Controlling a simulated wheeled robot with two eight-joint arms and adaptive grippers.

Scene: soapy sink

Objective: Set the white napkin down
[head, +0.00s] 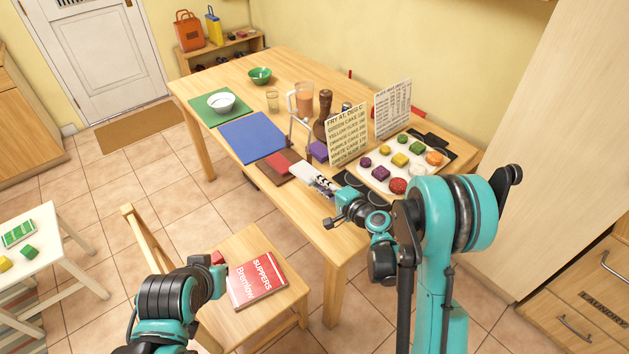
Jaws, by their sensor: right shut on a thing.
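The gripper covers part of the napkin, and I cannot tell whether the napkin touches the tabletop. My left gripper (219,270) is low at the left, near the red book on the wooden chair; its fingers are too small and turned to read.
A red book (256,279) lies on the chair.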

